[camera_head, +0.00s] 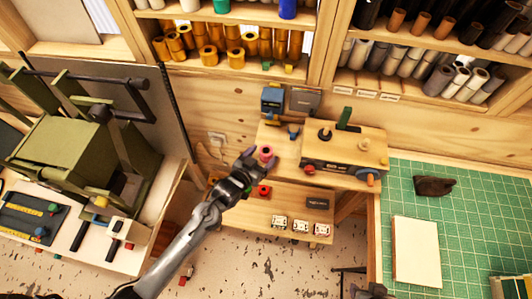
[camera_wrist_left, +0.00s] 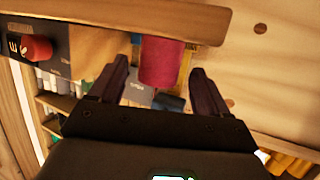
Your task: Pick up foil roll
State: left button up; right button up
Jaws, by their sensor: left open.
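A small pink-red foil roll (camera_head: 266,153) stands at the left part of the wooden workbench, in the middle of the head view. It also shows large in the left wrist view (camera_wrist_left: 161,60), between the two dark fingers. My left gripper (camera_head: 250,160) is open, with one finger on each side of the roll. The fingers look apart from the roll, with a gap on both sides. A dark part at the bottom edge of the head view looks like my right gripper (camera_head: 370,291); its fingers cannot be made out.
A machine with knobs (camera_head: 343,150) stands right of the roll, and a blue-grey device (camera_head: 272,101) behind it. Gold rolls (camera_head: 208,55) fill the shelf above. A green cutting mat (camera_head: 465,220) lies at right. A green press (camera_head: 65,150) stands at left.

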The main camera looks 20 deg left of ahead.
aim_at(268, 150)
pick_arm(q)
jog(key=x, duration=0.3)
jog(key=shift+w+d+r+p, duration=0.15)
jog(key=shift+w+p, duration=0.1)
jog(key=shift+p, duration=0.05)
jog(key=shift+w+d+f, duration=0.1)
jog(key=shift+w+f, duration=0.15)
jog(key=shift+w, duration=0.2)
jog(key=c, duration=1.2)
jog(key=shift+o, duration=0.2)
jog(key=shift+r, duration=0.2)
